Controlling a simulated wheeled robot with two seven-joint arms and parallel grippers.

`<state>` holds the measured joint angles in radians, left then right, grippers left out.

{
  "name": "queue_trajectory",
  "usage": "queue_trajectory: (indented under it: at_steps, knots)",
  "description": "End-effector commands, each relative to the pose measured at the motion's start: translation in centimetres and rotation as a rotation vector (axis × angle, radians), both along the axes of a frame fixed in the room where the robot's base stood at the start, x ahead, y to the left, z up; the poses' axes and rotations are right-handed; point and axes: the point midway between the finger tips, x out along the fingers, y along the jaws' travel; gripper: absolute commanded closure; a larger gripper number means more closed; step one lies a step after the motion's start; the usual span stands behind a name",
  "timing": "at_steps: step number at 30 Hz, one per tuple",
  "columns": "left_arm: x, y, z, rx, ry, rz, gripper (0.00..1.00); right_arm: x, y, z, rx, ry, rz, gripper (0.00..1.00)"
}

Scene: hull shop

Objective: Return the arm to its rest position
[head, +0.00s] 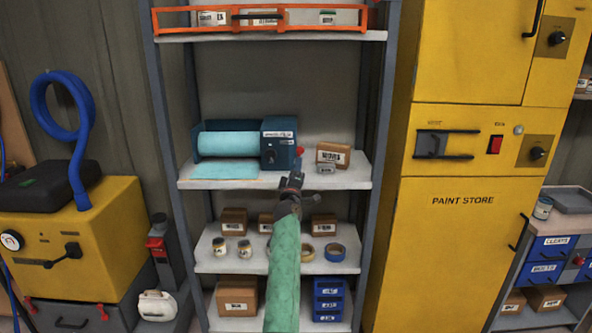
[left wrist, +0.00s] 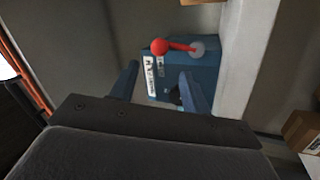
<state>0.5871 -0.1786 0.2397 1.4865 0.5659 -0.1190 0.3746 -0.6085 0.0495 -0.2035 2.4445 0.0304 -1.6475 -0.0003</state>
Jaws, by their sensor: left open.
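My left arm, in a green sleeve, reaches up the middle of the head view to the shelf rack. My left gripper (head: 294,180) is at the front of the middle shelf, just below and right of the blue roll dispenser (head: 277,143). In the left wrist view my left gripper (left wrist: 158,78) has its two fingers apart with nothing held between them. The blue dispenser (left wrist: 157,88), with its red knob (left wrist: 160,46) on a lever, lies beyond the fingers. I cannot tell whether a finger touches it. My right gripper is not in view.
The shelf rack (head: 330,182) has grey uprights close on both sides. A carton (head: 333,154) stands right of the dispenser. Cartons, jars and tape rolls (head: 335,252) fill the shelf below. A yellow paint cabinet (head: 455,240) stands right, a yellow machine (head: 100,235) left.

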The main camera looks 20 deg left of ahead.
Motion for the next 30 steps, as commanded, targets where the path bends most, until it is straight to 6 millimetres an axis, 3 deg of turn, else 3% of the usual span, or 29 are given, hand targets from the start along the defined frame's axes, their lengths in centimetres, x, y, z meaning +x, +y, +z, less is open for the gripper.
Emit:
queue_trajectory:
  at_steps: [7,13,17,26,30]
  knots:
    - [0.2,-0.4,-0.4,0.037,0.026,-0.009,0.53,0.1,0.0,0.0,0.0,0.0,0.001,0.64]
    - [1.0,-2.9,-2.7,0.165,0.173,-0.115,0.53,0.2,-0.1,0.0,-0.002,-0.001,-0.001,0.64]
    - [0.2,-4.2,-2.5,0.279,0.26,-0.182,0.53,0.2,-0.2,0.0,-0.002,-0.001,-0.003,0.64]
    - [-5.2,-7.7,1.9,0.618,0.427,-0.312,0.53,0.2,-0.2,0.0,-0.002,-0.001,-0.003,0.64]
    - [-9.6,-8.7,1.5,0.772,0.526,-0.352,0.53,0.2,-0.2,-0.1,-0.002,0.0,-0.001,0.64]
